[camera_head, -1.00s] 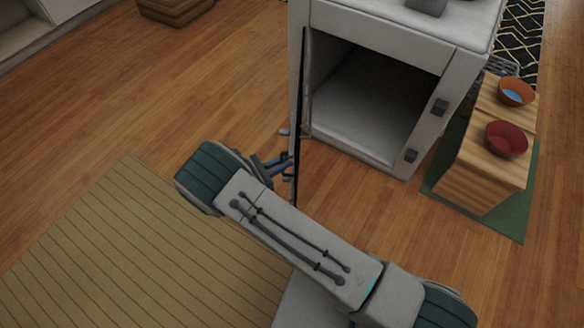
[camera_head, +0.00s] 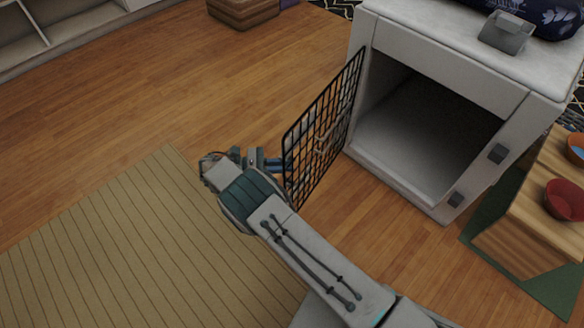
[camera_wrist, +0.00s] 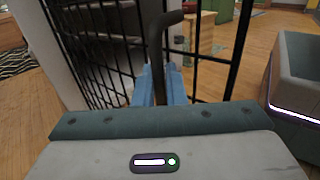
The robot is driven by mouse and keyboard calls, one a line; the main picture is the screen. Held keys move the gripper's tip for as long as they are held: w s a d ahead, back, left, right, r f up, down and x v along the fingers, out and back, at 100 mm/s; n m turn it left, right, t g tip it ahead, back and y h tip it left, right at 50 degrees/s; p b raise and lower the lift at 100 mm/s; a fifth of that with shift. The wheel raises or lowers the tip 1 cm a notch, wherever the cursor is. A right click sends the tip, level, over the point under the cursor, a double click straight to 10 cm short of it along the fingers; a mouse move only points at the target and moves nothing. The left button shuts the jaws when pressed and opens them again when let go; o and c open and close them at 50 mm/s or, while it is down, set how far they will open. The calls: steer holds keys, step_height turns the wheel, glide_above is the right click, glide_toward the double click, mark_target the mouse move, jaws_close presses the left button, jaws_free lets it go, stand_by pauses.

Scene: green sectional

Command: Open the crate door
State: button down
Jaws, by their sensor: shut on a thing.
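The white crate (camera_head: 446,62) stands at the upper right of the head view, its dark front opening uncovered. Its black wire door (camera_head: 322,128) hangs from the left side of the opening and is swung well outward. My gripper (camera_head: 276,165) is at the door's free edge, at the left. In the wrist view my gripper's blue fingers (camera_wrist: 160,84) are shut on the door's dark bar or handle, and the door's wire grid (camera_wrist: 92,45) fills the upper left. The exact contact between fingers and bar is partly hidden.
A wooden block bench (camera_head: 520,235) with a red bowl (camera_head: 565,199) stands right of the crate on a green mat. A striped tan rug (camera_head: 130,245) lies at the lower left. The wood floor (camera_head: 200,95) left of the door is clear.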

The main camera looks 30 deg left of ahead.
steer(key=shift+w+a+f+g, duration=0.15)
steer(key=shift+a+g, duration=0.25)
steer(key=shift+a, duration=0.3)
steer(key=shift+m, duration=0.3)
steer(key=c, duration=1.6)
jaws_free()
steer(key=shift+w, duration=0.15)
steer(key=shift+c, duration=0.2)
